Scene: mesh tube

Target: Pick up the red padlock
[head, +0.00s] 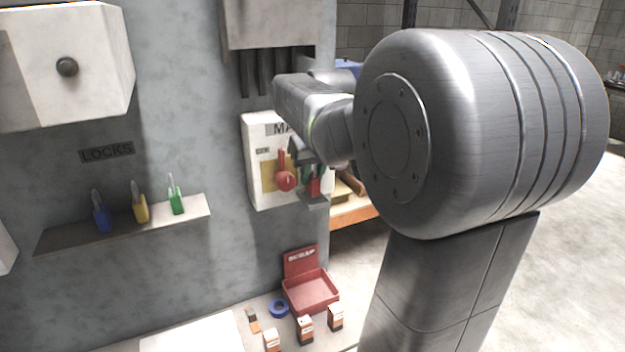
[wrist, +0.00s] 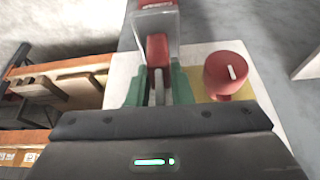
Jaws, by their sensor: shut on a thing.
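The red padlock (wrist: 158,50) is at the centre of the wrist view, its body beyond the fingertips. Its grey shackle lies between the two green fingers of my gripper (wrist: 158,88), which is shut on it. In the head view the padlock (head: 315,187) shows as a small red block at my gripper (head: 312,170), beside the white panel (head: 257,145) and its red rotary knob (head: 285,180). A small grey ledge (head: 313,200) is just below the padlock; I cannot tell whether they touch. My arm hides part of the panel.
Blue (head: 101,218), yellow (head: 140,209) and green (head: 176,200) padlocks stand on the shelf (head: 75,237) under "LOCKS". A red scrap bin (head: 310,293), blue tape roll (head: 278,308) and small boxes sit below. The knob (wrist: 229,75) is close right of my gripper.

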